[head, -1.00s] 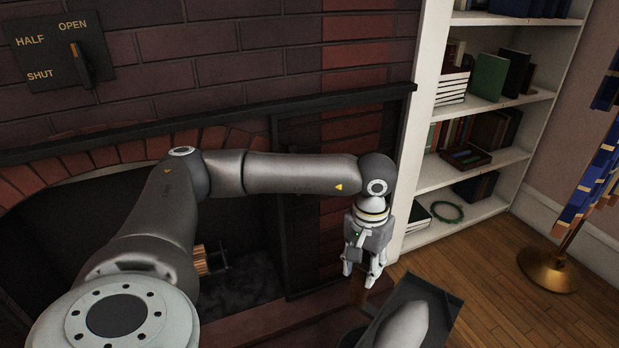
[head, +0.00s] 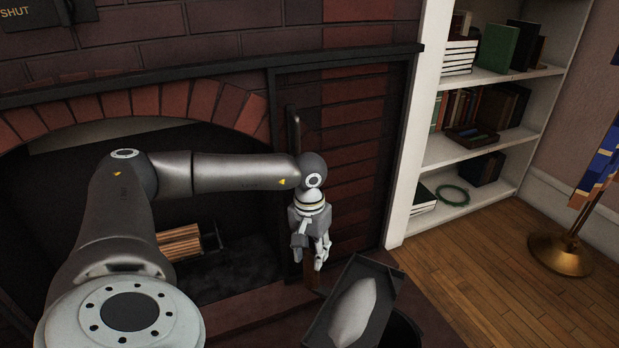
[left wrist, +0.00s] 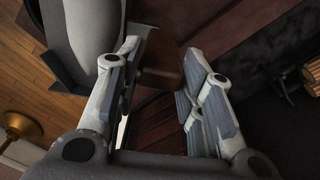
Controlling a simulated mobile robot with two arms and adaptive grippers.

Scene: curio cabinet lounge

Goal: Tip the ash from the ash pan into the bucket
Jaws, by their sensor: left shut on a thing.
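The ash pan (head: 382,276) is a dark, flat-sided tray with a pale grey heap of ash (head: 354,309) in it, at the bottom of the head view. My left gripper (head: 312,262) is shut on the pan's brown handle (head: 312,277). In the left wrist view the handle (left wrist: 160,65) lies between the fingers (left wrist: 160,92), with the ash (left wrist: 82,35) at upper left. The dark round rim of what looks like the bucket (head: 406,329) shows just right of the pan, partly hidden by it. I cannot tell the height gap between them. My right gripper is out of view.
The brick fireplace (head: 350,120) stands behind my left arm, with logs (head: 180,243) in its dark opening. A white bookcase (head: 408,200) stands to the right. A brass lamp base (head: 560,252) is on the far right. The wooden floor (head: 460,270) between them is clear.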

